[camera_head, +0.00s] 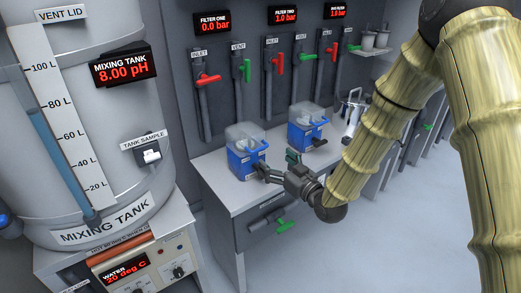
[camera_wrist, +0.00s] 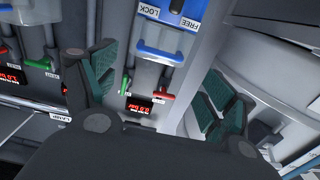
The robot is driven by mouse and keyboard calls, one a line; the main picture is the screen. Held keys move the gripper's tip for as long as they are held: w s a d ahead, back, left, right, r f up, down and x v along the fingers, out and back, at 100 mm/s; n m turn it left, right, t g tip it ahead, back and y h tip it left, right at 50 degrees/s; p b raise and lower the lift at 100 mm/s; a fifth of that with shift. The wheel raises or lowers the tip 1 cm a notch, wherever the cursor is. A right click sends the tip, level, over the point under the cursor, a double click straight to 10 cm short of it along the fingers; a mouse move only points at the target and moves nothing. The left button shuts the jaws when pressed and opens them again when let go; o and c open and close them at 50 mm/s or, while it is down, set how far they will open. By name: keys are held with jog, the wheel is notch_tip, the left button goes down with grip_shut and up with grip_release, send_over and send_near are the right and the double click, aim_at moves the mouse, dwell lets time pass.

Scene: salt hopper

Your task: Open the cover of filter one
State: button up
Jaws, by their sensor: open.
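Filter one (camera_head: 245,160) is a blue housing on the bench, left of a similar one. Its clear cover (camera_head: 245,133) sits on top and looks closed. My gripper (camera_head: 280,165) is open, close to the right front of filter one; contact cannot be told. In the wrist view my gripper (camera_wrist: 162,85) has its green-padded fingers spread with nothing between them. Beyond them are a blue handle (camera_wrist: 158,53) and a blue part (camera_wrist: 188,7) with LOCK and FREE labels. The filter one display (camera_head: 214,23) reads 0.0 bar.
A second blue filter (camera_head: 305,130) stands to the right. Red inlet (camera_head: 208,79) and green vent (camera_head: 246,70) valve handles are on the wall behind. A green-handled valve (camera_head: 284,225) is on the bench front. The mixing tank (camera_head: 85,130) fills the left.

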aim_at(260, 149)
jog(key=p+x, duration=0.1)
jog(key=x, duration=0.8)
